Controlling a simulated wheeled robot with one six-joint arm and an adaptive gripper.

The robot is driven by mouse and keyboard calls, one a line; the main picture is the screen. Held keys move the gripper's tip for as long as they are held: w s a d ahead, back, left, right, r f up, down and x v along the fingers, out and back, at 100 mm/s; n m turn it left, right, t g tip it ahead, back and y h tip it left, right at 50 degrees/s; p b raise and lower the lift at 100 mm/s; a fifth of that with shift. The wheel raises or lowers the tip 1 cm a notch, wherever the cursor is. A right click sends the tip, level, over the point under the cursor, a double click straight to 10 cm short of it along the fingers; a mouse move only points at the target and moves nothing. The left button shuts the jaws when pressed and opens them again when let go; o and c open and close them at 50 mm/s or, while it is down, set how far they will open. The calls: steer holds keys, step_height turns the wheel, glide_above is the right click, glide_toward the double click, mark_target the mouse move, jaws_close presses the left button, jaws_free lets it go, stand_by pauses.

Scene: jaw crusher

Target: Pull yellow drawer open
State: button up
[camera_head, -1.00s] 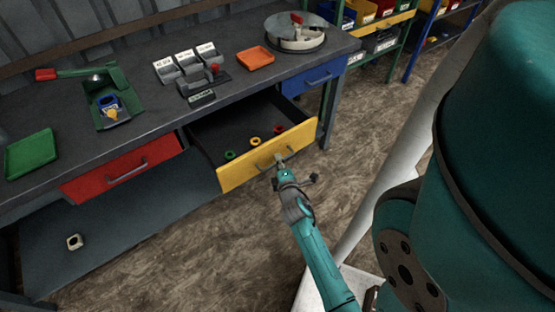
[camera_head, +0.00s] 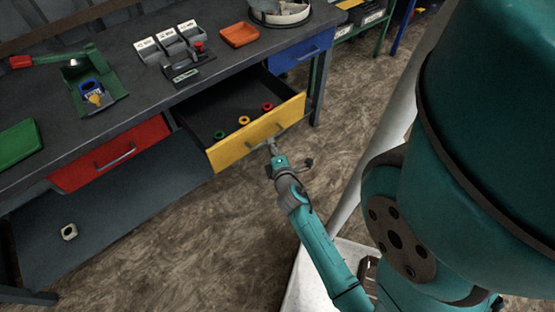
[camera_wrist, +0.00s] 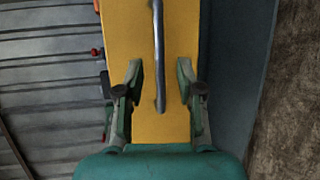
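The yellow drawer (camera_head: 236,150) stands pulled out from under the grey workbench, with its inside showing. A green ring (camera_head: 219,135), a yellow ring (camera_head: 244,120) and a red ring (camera_head: 267,107) lie in it. Its metal handle (camera_wrist: 159,55) runs up and down the middle of the wrist view. My gripper (camera_head: 273,147) is at the drawer's front, by the handle. In the wrist view my gripper (camera_wrist: 158,88) has its fingers spread apart, one on each side of the handle, with gaps to it. Whether the fingertips reach past the handle's depth is hard to tell.
A shut red drawer (camera_head: 80,174) is to the left and a shut blue drawer (camera_head: 290,59) to the right. The workbench (camera_head: 120,45) holds a green tray, an orange tray and grey bins. The brown floor (camera_head: 200,235) in front of the drawer is clear.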

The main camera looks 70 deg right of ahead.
steer(key=v, duration=0.7)
steer(key=shift+s+a, duration=0.2)
steer(key=shift+a, duration=0.1)
steer(key=s+a+r+m+t+y, duration=0.1)
steer(key=a+t+y, duration=0.15)
steer(key=a, duration=0.65)
steer(key=s+a+r+m+t+y, duration=0.15)
steer(key=a+y, duration=0.25)
steer(key=a, duration=0.5)
steer(key=s+a+r+m+t+y, duration=0.1)
steer(key=s+a+r+m+y, duration=0.4)
steer(key=s+a+r, duration=0.4)
steer(key=shift+s+a+r+y, duration=0.35)
steer(key=shift+a+r+y, duration=0.35)
steer(key=shift+r, duration=0.25)
steer(key=shift+w+d+m, duration=0.1)
steer(key=shift+d+m, duration=0.05)
steer(key=shift+m, duration=0.1)
